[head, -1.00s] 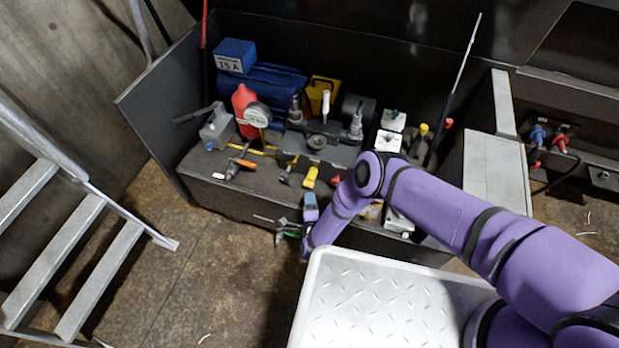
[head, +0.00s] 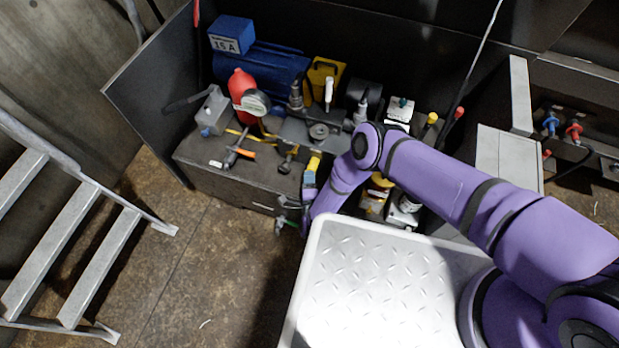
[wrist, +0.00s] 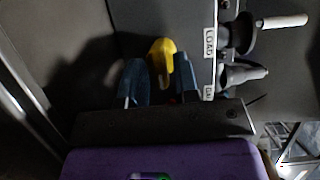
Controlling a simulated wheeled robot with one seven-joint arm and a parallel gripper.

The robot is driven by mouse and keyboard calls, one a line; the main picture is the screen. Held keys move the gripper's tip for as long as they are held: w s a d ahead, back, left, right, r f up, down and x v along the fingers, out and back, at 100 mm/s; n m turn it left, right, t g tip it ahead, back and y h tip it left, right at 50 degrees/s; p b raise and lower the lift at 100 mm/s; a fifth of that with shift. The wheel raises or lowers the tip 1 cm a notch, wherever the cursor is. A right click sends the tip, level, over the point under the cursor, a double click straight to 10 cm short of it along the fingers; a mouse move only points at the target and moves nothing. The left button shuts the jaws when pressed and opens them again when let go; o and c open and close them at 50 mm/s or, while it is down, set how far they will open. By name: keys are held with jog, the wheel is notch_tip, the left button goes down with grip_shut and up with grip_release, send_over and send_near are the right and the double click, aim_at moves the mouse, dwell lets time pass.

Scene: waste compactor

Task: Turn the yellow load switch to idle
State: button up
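The yellow load switch (wrist: 161,52) shows in the wrist view beside a white plate marked LOAD (wrist: 209,42). My gripper (wrist: 161,82) has its two blue-grey fingers apart, one on each side of the yellow handle. The handle's tip stands past the fingertips; whether either finger touches it I cannot tell. In the head view the yellow handle (head: 314,161) is at the front of the dark bench, with my gripper (head: 309,179) right at it. My own arm partly hides that area. The switch's base and idle mark are not readable.
The bench (head: 225,185) carries a red bottle-shaped part with a gauge (head: 257,103), an orange-handled tool (head: 240,152) and a blue motor (head: 265,75). In the wrist view a knob with a pale handle (wrist: 285,21) stands right of the plate. Metal steps (head: 100,265) stand at left.

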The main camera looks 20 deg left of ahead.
grip_shut()
jog(key=shift+n, duration=0.3)
jog(key=n+g, duration=0.1)
jog(key=n, duration=0.1)
jog(key=shift+r+n+h, duration=0.1)
jog(key=shift+n+h, duration=0.3)
jog(key=n+g+h, duration=0.1)
jog(key=n, duration=0.2)
jog(key=shift+r, duration=0.1)
jog(key=n+h, duration=0.1)
jog(key=n, duration=0.1)
jog(key=n+g+h, duration=0.1)
jog(key=shift+a+r+n+h, duration=0.1)
jog(key=shift+a+n+h, duration=0.1)
jog(key=shift+n+h, duration=0.15)
jog(key=n+h, duration=0.2)
jog(key=n, duration=0.1)
jog(key=shift+a+g, duration=0.1)
jog(key=shift+g, duration=0.3)
jog(key=shift+n, duration=0.25)
